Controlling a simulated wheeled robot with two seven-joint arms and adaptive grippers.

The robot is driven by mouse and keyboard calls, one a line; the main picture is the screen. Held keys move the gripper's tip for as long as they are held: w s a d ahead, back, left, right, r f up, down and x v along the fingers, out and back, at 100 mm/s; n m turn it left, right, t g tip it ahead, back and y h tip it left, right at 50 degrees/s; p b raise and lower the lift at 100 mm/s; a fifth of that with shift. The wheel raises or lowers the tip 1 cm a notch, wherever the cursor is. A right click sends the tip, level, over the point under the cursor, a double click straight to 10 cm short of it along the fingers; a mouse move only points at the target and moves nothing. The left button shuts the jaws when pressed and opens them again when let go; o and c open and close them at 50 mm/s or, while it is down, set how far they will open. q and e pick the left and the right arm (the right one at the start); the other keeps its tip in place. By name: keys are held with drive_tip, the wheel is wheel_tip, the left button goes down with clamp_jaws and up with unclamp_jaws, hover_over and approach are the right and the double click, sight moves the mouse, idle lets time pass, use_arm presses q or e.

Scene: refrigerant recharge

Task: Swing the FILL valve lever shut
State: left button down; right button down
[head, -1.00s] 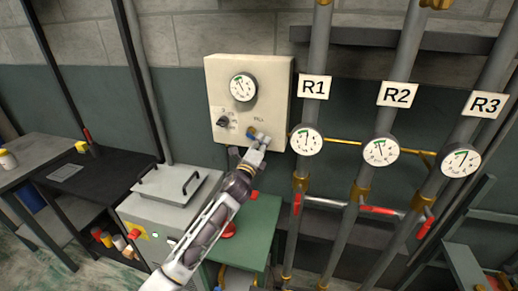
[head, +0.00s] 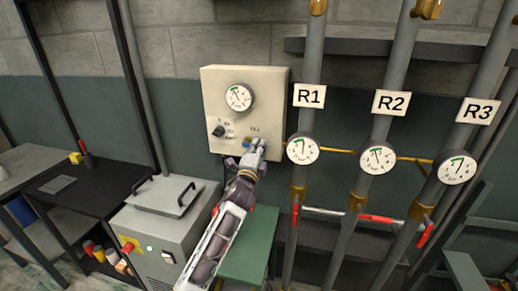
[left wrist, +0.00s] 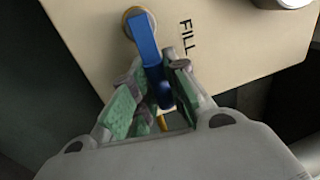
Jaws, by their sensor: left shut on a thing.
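The blue FILL valve lever (left wrist: 147,45) starts at a round brass hub (left wrist: 136,20) on the cream panel (head: 214,92). It runs beside the FILL label (left wrist: 187,37), roughly along the label's reading direction. My left gripper (left wrist: 162,92) is shut on the lever's outer part, one finger on each side. In the head view the left gripper (head: 256,147) is at the lower right of the panel, covering most of the lever. The lever's free end is partly hidden between the fingers. My right gripper is not in view.
A gauge (head: 239,97) and a black knob (head: 218,131) are on the panel. Pipes with gauges and red-handled valves stand to the right, nearest the R1 pipe gauge (head: 303,148). A grey lidded machine (head: 155,225) and a green table (head: 250,240) are below.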

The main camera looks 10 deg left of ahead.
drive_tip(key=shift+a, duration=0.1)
use_arm(q)
drive_tip(key=c, duration=1.4)
unclamp_jaws()
drive_tip(key=shift+a, duration=0.1)
drive_tip(key=shift+s+a+f, duration=0.1)
drive_tip(key=shift+s+f, duration=0.3)
drive_tip(key=shift+s, duration=1.55)
drive_tip(key=shift+s+f, duration=0.35)
drive_tip(key=shift+s, duration=1.6)
drive_tip(key=shift+s+a+f, duration=0.1)
drive_tip(key=shift+s+f, duration=0.3)
drive_tip(key=shift+s, duration=1.55)
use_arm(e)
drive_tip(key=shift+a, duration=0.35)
